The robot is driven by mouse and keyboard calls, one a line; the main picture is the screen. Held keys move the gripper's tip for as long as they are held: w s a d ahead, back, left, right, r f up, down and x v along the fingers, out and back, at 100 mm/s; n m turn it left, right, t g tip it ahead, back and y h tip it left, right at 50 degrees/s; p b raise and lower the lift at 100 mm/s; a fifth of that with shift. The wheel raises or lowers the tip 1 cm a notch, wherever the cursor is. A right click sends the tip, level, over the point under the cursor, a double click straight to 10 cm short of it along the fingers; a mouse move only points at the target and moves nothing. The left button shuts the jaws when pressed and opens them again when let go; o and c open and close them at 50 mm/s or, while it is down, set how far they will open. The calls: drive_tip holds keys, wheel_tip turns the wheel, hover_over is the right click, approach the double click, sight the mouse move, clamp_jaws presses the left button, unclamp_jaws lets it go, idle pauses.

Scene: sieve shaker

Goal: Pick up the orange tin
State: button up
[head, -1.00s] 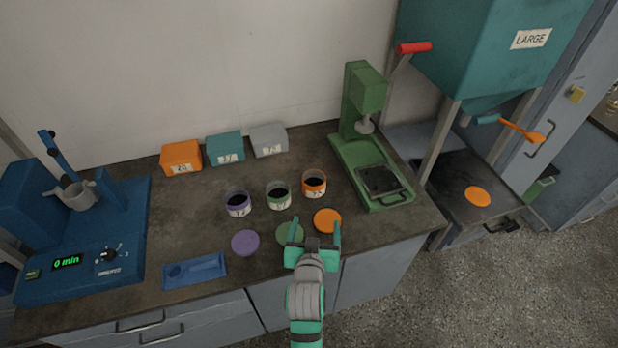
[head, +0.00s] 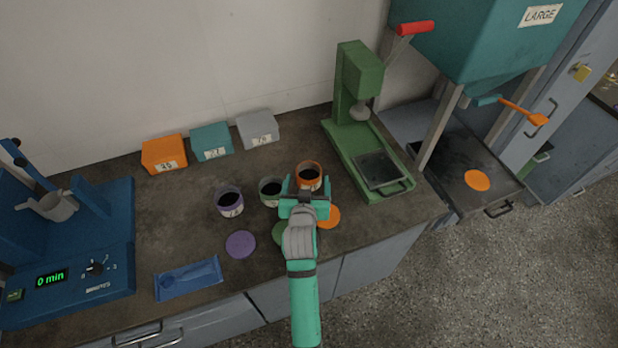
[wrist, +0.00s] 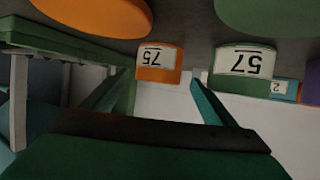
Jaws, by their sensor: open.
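The orange tin (head: 309,172) stands upright and open on the bench with dark contents, rightmost in a row of three tins. My gripper (head: 309,185) is open and empty, just in front of it. In the head view my gripper covers the tin's lower front. In the wrist view, which looks upside down, the orange tin (wrist: 158,62) with label 75 appears between the fingertips (wrist: 160,78), with no clear contact visible.
The green tin (head: 269,190) stands close left of the orange one, the purple tin (head: 228,202) beyond. Purple (head: 240,244), green (head: 280,232) and orange (head: 330,216) lids lie in front. A green press (head: 355,115) stands behind right.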

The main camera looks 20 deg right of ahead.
sight(310, 167)
drive_tip(key=x, duration=0.5)
drive_tip(key=shift+w+d+f, duration=0.1)
drive_tip(key=shift+w+d, duration=0.1)
drive_tip(key=shift+d, duration=0.05)
drive_tip(key=shift+c, duration=0.6)
drive_tip(key=c, duration=1.1)
